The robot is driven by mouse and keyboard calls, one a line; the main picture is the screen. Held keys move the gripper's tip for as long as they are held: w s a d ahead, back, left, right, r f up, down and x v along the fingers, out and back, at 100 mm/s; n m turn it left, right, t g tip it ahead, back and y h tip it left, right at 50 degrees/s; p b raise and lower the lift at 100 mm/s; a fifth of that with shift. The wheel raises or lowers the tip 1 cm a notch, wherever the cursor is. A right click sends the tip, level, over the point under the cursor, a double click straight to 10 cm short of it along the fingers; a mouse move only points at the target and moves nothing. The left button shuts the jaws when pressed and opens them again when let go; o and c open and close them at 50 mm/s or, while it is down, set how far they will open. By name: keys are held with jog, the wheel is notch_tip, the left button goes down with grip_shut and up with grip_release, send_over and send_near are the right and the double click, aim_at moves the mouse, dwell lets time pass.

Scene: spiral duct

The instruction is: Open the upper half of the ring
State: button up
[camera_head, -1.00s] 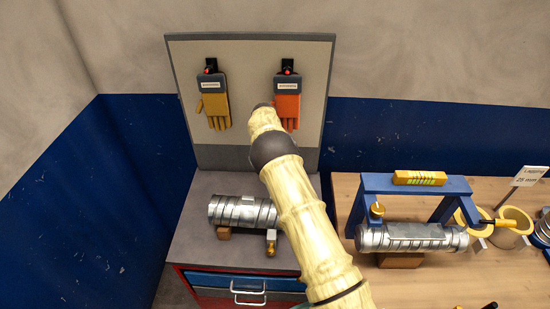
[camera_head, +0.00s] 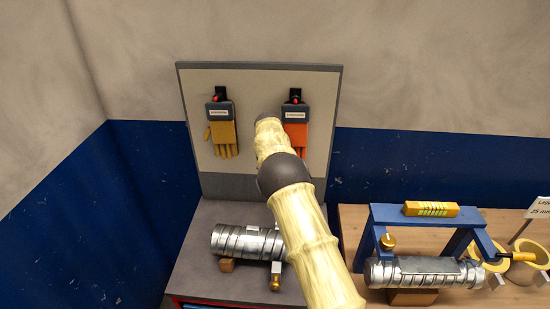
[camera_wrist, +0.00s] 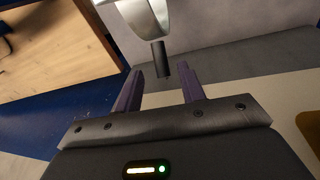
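In the wrist view, my gripper (camera_wrist: 164,72) is open, with its two dark purple fingers apart. A short dark peg (camera_wrist: 160,58) stands in front of the gap, hanging from a curved silvery metal piece (camera_wrist: 143,15); I cannot tell if this is the ring's upper half. No finger visibly touches the peg. In the head view, a spiral metal duct (camera_head: 233,240) lies on a grey cabinet top, with a small silver block and brass knob (camera_head: 275,284) at its right end. My arm hides what lies beyond that end and my gripper.
A second duct (camera_head: 425,271) sits under a blue frame (camera_head: 389,213) on the wooden table (camera_head: 353,224). Tan rings (camera_head: 529,268) stand at the right. A board with a yellow glove (camera_head: 223,137) and an orange glove (camera_head: 297,137) rises behind the cabinet.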

notch_tip(320, 180, up, 10)
jog(key=a+b, duration=0.1)
jog(key=shift+s+a+r, duration=0.2)
jog(key=shift+s+a, duration=0.1)
jog(key=shift+a, duration=0.05)
jog(key=s+d+f+y+b, duration=0.1)
jog(key=s+d, duration=0.9)
jog(key=s+d+f+n+t+b, duration=0.1)
jog(key=s+f, duration=0.2)
jog(key=s, duration=1)
jog(key=s+d+f+n+y+b, duration=0.1)
jog(key=s+f, duration=0.3)
jog(key=s, duration=0.9)
jog(key=shift+s+f+n+t, duration=0.15)
jog(key=shift+s+n+t, duration=0.15)
jog(key=shift+s+t, duration=0.1)
dwell(0.8)
